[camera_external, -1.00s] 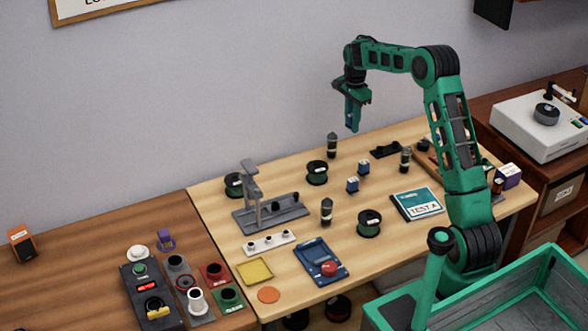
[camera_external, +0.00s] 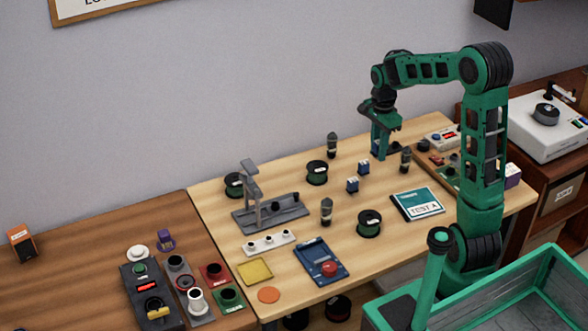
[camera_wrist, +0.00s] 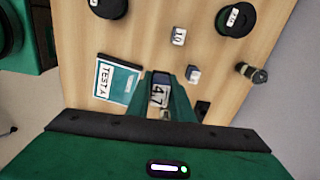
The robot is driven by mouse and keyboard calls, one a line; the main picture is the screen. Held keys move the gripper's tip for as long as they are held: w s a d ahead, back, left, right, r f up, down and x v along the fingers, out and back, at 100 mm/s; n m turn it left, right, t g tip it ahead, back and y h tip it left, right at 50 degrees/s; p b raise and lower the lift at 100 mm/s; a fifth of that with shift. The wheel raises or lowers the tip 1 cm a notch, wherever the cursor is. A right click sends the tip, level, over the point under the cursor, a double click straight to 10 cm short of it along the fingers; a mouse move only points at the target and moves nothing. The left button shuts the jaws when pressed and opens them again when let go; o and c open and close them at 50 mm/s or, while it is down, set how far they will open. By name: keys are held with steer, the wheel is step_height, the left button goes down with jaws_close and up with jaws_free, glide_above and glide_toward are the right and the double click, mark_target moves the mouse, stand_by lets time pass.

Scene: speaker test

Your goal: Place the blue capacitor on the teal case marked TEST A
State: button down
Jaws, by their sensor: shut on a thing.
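The teal case marked TEST A (camera_external: 417,204) lies flat on the light wood table's right side; in the wrist view the case (camera_wrist: 118,80) is left of my fingers. My gripper (camera_external: 380,152) hangs above the table, behind the case in the external view. It is shut on a small blue capacitor (camera_wrist: 159,94) with a white label that reads 47. In the external view the capacitor is mostly hidden by the fingers. Two similar blue capacitors (camera_external: 352,185) and (camera_external: 364,167) stand on the table; they also show in the wrist view (camera_wrist: 178,37) and (camera_wrist: 193,74).
A wire spool (camera_external: 369,223) stands left of the case. Dark cylinders (camera_external: 405,159) and (camera_external: 326,211) and another spool (camera_external: 317,173) stand around the small capacitors. A grey stand (camera_external: 270,213) and a blue board (camera_external: 321,261) are farther left. The case's top is bare.

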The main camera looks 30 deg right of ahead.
steer(key=s+a+f, duration=0.2)
steer(key=s, duration=1.2)
glide_above(417, 202)
steer(key=shift+m, duration=0.3)
step_height(417, 202, down, 7)
steer(key=shift+s+f, duration=0.1)
steer(key=shift+f, duration=2)
steer(key=c, duration=1.8)
jaws_free()
steer(key=shift+f, duration=0.1)
steer(key=shift+o, duration=1.2)
